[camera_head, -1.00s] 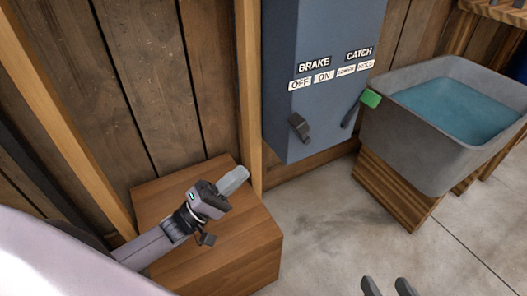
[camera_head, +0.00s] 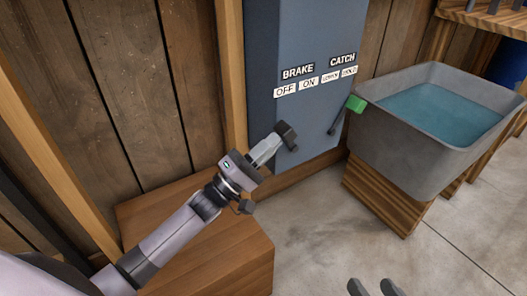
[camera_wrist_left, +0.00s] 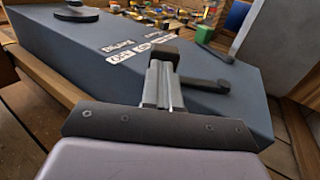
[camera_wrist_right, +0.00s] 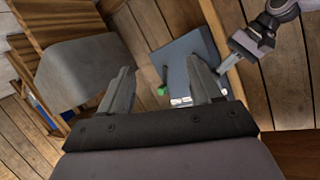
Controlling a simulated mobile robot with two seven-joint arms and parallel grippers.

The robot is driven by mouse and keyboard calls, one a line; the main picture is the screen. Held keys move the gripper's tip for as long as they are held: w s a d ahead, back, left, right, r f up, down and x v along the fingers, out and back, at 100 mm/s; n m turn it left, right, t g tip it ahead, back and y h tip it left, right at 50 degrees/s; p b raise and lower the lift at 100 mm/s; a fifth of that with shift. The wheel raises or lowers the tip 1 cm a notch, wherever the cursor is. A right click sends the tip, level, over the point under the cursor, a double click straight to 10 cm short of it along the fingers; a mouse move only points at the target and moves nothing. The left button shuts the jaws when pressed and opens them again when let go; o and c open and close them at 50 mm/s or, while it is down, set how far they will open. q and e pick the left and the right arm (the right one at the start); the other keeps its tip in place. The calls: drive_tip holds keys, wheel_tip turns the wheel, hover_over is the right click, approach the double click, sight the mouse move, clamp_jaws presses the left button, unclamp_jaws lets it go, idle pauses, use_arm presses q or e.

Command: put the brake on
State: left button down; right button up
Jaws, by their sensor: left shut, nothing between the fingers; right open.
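The blue-grey control box (camera_head: 318,110) hangs on the wooden wall with BRAKE and CATCH labels. The black brake lever (camera_head: 287,132) sits below the OFF and ON labels. My left gripper (camera_head: 272,143) is shut and empty, its fingertips right at the left side of the lever's black grip; I cannot tell whether they touch. In the left wrist view the black grip (camera_wrist_left: 163,52) shows just beyond the fingertips. The catch lever has a green grip (camera_head: 356,103) at the box's right side. My right gripper (camera_head: 373,287) is open and empty over the floor, away from the box.
A grey basin of water (camera_head: 423,135) stands on a wooden stand right of the box. A low wooden block (camera_head: 225,262) lies below my left arm. A wooden post (camera_head: 232,75) runs along the box's left edge. The concrete floor (camera_head: 320,225) in front is clear.

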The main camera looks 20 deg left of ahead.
sight(286, 124)
use_arm(q)
drive_tip(key=shift+r, duration=0.1)
use_arm(e)
drive_tip(key=shift+r, duration=0.1)
